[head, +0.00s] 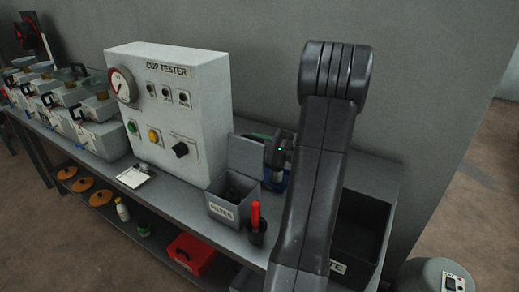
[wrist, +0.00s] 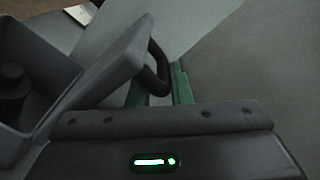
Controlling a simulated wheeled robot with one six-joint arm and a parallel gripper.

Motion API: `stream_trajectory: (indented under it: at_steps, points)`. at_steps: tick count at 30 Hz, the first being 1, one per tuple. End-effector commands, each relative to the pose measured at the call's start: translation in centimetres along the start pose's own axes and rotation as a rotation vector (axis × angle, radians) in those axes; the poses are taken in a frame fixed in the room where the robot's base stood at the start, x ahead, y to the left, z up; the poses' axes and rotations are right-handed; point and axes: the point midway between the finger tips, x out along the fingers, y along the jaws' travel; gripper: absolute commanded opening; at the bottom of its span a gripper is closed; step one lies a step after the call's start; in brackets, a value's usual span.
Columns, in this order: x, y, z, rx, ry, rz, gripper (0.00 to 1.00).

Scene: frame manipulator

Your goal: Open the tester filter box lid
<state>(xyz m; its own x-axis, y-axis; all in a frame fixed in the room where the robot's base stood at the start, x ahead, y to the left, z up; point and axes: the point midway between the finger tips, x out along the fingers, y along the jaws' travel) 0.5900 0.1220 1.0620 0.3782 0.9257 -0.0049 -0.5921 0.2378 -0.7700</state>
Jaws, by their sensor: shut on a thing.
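The tester filter box (head: 232,209) is a small grey box with a white label, on the bench right of the cup tester. Its lid (head: 246,157) stands raised at the back of the box, and the dark inside shows. In the wrist view the lid (wrist: 98,78) is tilted up, with a black loop handle (wrist: 157,69) on it. My gripper (wrist: 161,92) has its green fingers at this handle and is shut on it. In the head view my gripper (head: 276,152) is behind and right of the lid, its fingertips largely hidden.
The white cup tester (head: 195,120) stands left of the box. A dark cup with a red-handled object (head: 256,222) is just right and in front of it. A black bin (head: 360,235) is at the right, partly behind my arm. The wall is close behind.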

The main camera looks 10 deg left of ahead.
Motion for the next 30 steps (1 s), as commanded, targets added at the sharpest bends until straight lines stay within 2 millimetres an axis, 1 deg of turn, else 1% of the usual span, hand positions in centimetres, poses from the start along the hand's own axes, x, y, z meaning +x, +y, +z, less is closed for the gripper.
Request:
stream_trajectory:
  at_steps: [1,7,16,17,19,30]
  points:
    - [0.1,-0.4,0.3,-0.035,-0.005,-0.012,0.00]
    - [0.1,-0.6,1.2,-0.087,-0.005,-0.012,0.00]
    - [0.1,-0.8,1.4,-0.091,-0.005,-0.012,0.00]
    - [0.1,-0.8,1.4,-0.091,-0.006,-0.012,0.20]
    - [0.1,-0.7,1.4,-0.090,-0.006,-0.012,0.34]
    - [-0.1,-0.2,1.1,-0.084,-0.002,-0.006,0.34]
